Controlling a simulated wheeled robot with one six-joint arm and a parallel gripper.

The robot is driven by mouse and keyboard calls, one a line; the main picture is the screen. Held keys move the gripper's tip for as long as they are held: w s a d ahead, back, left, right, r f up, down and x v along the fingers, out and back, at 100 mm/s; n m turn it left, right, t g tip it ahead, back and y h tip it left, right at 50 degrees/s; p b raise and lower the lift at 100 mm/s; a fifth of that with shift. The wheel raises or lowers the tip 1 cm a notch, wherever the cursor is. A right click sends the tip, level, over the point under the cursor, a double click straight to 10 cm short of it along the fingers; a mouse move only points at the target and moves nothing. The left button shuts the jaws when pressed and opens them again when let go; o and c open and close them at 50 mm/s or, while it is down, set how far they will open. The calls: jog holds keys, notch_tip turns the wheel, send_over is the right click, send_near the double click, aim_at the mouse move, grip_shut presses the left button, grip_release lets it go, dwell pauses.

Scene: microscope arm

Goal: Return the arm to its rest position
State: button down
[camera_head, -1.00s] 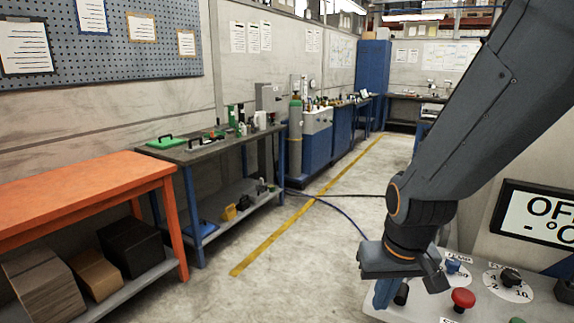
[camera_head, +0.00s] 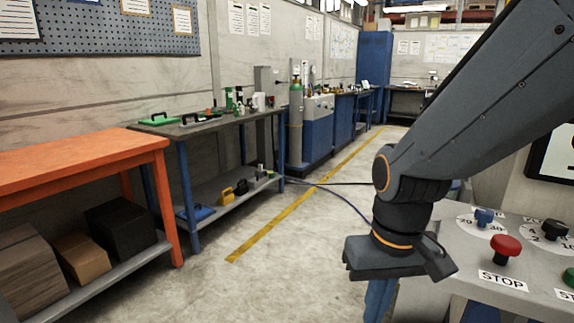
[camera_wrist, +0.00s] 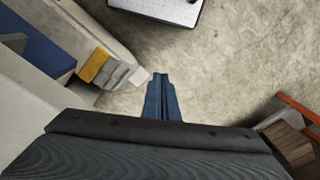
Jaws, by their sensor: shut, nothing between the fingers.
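My arm reaches in from the upper right of the head view and bends down at its wrist. My gripper (camera_head: 379,303) points down beside the left edge of the control panel (camera_head: 440,285). Its blue fingers are partly hidden behind the wrist flange and cut off by the lower frame edge. In the wrist view my gripper (camera_wrist: 161,98) has its two blue fingers together, with nothing between them, above bare concrete floor. Whether it is clear of the panel's edge I cannot tell.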

jog(key=s+d+r+m+p, duration=0.1)
jog(key=d+r+p, duration=0.3)
jog(key=p, duration=0.6)
jog(key=shift+d+r+p, duration=0.35)
jog(key=shift+r+p, duration=0.05)
